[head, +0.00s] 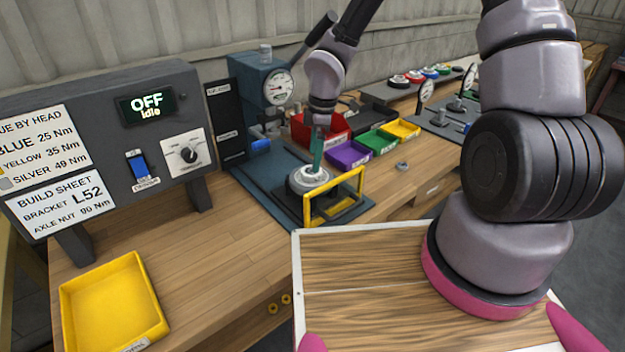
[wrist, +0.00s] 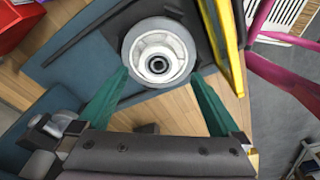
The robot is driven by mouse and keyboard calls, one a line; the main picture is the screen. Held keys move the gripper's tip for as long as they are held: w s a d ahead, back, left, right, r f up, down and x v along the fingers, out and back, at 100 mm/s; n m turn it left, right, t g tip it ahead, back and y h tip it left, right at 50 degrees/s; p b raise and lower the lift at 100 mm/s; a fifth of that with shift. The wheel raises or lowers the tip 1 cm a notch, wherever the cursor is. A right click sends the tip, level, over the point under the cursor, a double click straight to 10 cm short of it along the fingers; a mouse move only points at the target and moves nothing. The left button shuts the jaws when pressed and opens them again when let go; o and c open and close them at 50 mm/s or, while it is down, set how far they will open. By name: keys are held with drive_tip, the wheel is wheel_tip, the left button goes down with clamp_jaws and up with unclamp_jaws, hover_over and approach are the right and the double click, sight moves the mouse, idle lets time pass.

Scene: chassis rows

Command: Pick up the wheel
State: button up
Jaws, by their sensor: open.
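The wheel (head: 309,178) has a grey tyre and a pale hub. My gripper (head: 316,160) points down over the wheel. In the wrist view my gripper's two green fingers (wrist: 158,80) are spread wide, with their tips near the wheel's lower left and lower right edges. Nothing is held between them. I cannot tell whether the tips touch the tyre.
The yellow frame (wrist: 224,45) stands close on the wheel's right. Behind are a gauge press (head: 262,85) and red (head: 318,128), purple (head: 347,154), green and yellow bins. A control box (head: 125,120) reading OFF and a yellow tray (head: 112,302) are at left. Bare bench lies in front.

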drive_tip(key=f, duration=0.4)
drive_tip(key=shift+w+a+f, duration=0.1)
drive_tip(key=shift+a+f, duration=0.25)
drive_tip(key=shift+a, duration=0.05)
clamp_jaws()
wheel_tip(320, 180, up, 10)
idle(0.3)
drive_tip(key=shift+r, duration=0.15)
drive_tip(key=shift+r, duration=1.4)
